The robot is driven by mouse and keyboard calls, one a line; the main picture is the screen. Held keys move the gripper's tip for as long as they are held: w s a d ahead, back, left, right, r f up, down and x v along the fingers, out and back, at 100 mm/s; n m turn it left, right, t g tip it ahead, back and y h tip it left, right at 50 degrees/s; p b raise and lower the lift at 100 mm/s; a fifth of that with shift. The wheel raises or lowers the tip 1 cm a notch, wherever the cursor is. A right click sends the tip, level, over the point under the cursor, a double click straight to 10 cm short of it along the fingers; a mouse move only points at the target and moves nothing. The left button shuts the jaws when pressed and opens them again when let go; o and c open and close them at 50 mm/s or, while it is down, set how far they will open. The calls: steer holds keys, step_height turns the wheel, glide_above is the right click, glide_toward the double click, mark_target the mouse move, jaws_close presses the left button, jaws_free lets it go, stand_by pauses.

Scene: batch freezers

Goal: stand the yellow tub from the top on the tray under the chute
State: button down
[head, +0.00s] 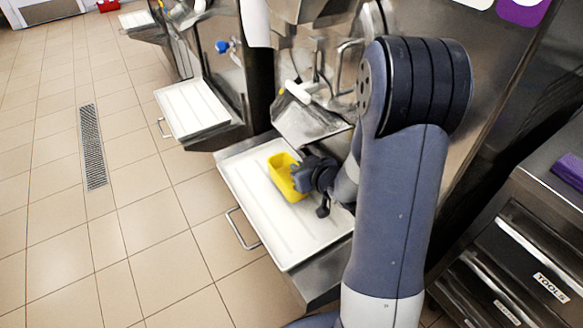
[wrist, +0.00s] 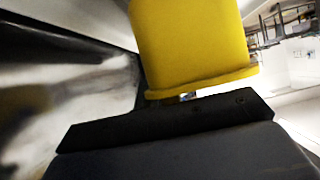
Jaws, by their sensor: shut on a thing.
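The yellow tub (head: 283,174) is at the white tray (head: 285,236) under the metal chute (head: 311,122) in the head view. My gripper (head: 304,180) is shut on the tub's right side. The tub looks upright with its open top up; I cannot tell whether its base touches the tray. In the wrist view the yellow tub (wrist: 190,40) fills the upper middle, close against my gripper (wrist: 188,97). My arm hides the right part of the tray.
A second white tray (head: 192,107) sits at the neighbouring machine to the left. A grey drawer cabinet (head: 530,240) marked TOOLS with a purple item (head: 570,170) on it stands at right. A floor drain (head: 92,147) lies in the open tiled floor.

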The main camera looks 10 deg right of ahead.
steer(key=shift+f+b+x, duration=0.2)
steer(key=shift+b+x, duration=0.15)
steer(key=shift+x, duration=2)
steer(key=shift+s+f, duration=0.1)
steer(key=shift+s, duration=0.05)
steer(key=shift+f, duration=0.15)
steer(key=c, duration=1.6)
jaws_free()
steer(key=shift+r, duration=0.25)
steer(key=shift+s+d+r, duration=0.15)
steer(key=shift+s+r, duration=0.05)
steer(key=p+v, duration=0.2)
steer(key=v, duration=0.9)
steer(key=shift+s, duration=0.25)
